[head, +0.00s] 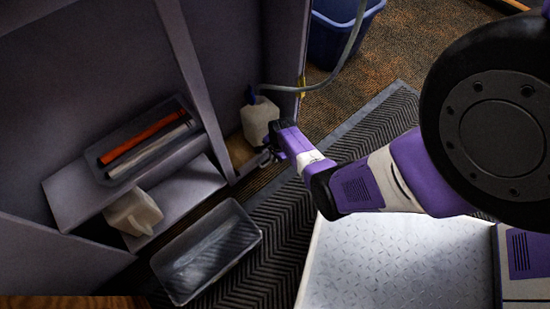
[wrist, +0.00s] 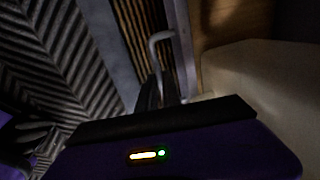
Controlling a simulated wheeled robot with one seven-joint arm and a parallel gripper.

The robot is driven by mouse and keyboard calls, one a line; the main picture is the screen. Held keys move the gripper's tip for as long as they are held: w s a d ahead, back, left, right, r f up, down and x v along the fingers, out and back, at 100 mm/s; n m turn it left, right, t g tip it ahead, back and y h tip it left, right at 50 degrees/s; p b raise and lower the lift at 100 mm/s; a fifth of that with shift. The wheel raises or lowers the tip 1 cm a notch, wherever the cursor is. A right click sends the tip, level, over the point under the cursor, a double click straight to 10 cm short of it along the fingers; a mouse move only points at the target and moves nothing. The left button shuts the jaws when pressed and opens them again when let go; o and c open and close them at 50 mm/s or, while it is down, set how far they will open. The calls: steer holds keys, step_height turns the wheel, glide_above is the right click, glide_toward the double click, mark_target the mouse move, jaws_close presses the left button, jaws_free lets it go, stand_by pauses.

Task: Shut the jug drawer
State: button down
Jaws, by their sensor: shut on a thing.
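The jug drawer (head: 240,150) stands pulled out of the right bay of the grey cabinet, with a bare wooden floor. The wooden floor also shows in the wrist view (wrist: 225,25). A whitish jug (head: 259,121) with a blue cap stands in it; its pale side fills the right of the wrist view (wrist: 260,80). My gripper (head: 267,154) is at the drawer's front, just below the jug. In the wrist view its dark fingers (wrist: 158,92) are shut on the bent metal handle (wrist: 157,48) of the drawer. The fingertips are dim and partly hidden.
A tray with red and white rods (head: 150,142) sits on a pulled-out shelf at left. A second whitish jug (head: 133,213) is on a lower shelf. A clear bin (head: 207,250) lies on the ribbed mat. A hose (head: 345,55) runs from the capped jug past a blue bin (head: 336,38).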

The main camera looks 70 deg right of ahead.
steer(key=shift+w+d, duration=0.1)
steer(key=shift+w, duration=0.25)
steer(key=c, duration=1.5)
jaws_free()
steer(key=shift+s, duration=0.1)
steer(key=shift+r, duration=0.15)
steer(key=r+p, duration=0.1)
steer(key=r, duration=0.1)
steer(key=r+p, duration=0.2)
steer(key=r, duration=0.1)
steer(key=s+r+p, duration=0.1)
steer(key=r+p, duration=0.1)
steer(key=shift+s+a+r, duration=0.1)
steer(key=shift+a+r, duration=0.1)
steer(key=shift+a, duration=0.2)
